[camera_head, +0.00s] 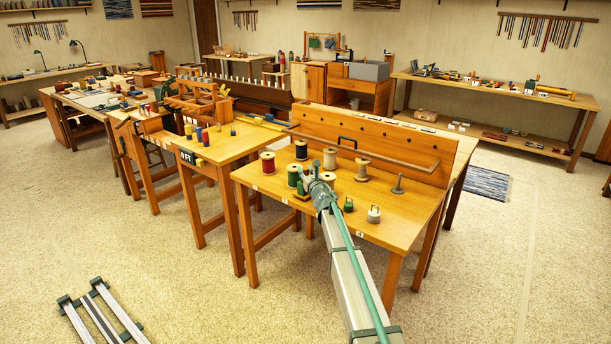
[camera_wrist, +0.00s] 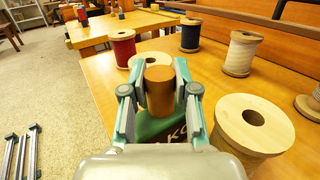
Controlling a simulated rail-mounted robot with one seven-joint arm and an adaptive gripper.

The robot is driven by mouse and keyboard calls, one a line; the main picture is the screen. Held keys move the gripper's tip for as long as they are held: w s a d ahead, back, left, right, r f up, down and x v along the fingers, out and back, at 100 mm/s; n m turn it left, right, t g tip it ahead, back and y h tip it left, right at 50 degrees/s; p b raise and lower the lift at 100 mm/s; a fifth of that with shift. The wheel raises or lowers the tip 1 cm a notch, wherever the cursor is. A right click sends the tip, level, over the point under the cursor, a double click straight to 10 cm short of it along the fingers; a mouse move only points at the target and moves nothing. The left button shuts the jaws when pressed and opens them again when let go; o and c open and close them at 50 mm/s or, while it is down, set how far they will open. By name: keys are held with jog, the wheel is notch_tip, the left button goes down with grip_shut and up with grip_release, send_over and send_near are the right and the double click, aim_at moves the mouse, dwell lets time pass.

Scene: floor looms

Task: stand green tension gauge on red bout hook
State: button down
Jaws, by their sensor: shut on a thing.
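My gripper (camera_head: 313,183) is over the near bench, among the thread spools. In the wrist view my gripper (camera_wrist: 159,92) is shut on a brown cylinder (camera_wrist: 160,88). Directly below the cylinder is a green body with white lettering (camera_wrist: 158,126), apparently the green tension gauge; its lower part is hidden. I cannot tell whether it touches the bench. I cannot make out the red bout hook for certain. Small red pieces (camera_head: 199,134) stand among blue and yellow ones on the bench to the left.
Around my gripper stand red (camera_wrist: 122,46), dark blue (camera_wrist: 190,36) and cream (camera_wrist: 241,52) spools, and a large pale spool (camera_wrist: 254,125) close on the right. A wooden rail backs the bench (camera_head: 405,232).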

jog(key=shift+f, duration=0.4)
jog(key=shift+f+b, duration=0.2)
jog(key=shift+b, duration=0.1)
jog(key=c, duration=0.9)
grip_release()
jog(key=shift+r, duration=0.15)
jog(key=shift+r+p, duration=0.15)
jog(key=shift+p, duration=0.25)
jog(key=shift+o, duration=0.7)
jog(key=b+v, duration=0.2)
jog(key=v, duration=1)
